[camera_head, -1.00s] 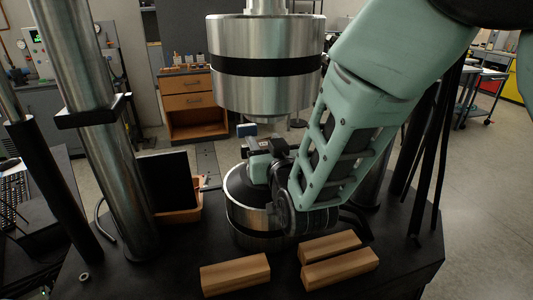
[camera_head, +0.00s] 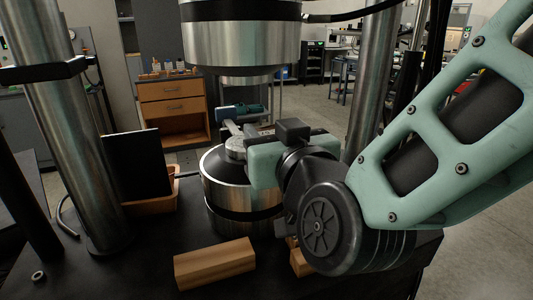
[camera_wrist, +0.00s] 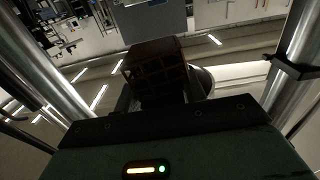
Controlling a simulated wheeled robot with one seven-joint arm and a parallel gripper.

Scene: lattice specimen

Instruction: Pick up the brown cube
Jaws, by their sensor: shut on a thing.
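The brown cube (camera_wrist: 155,66) shows in the wrist view, dark brown with grid-like lines on its face. It sits at the end of my gripper (camera_head: 246,130), which is shut on it. In the wrist view a metal cylinder shows behind the cube, to its right. In the head view my gripper is over the top of the lower metal cylinder (camera_head: 222,190), beneath the upper one. There the cube is mostly hidden by my gripper, and I cannot make it out clearly.
The upper metal cylinder (camera_head: 240,50) hangs close above my gripper. A thick steel column (camera_head: 65,130) stands at left, another (camera_head: 374,80) at right. A wooden block (camera_head: 215,264) lies on the black base (camera_head: 130,270).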

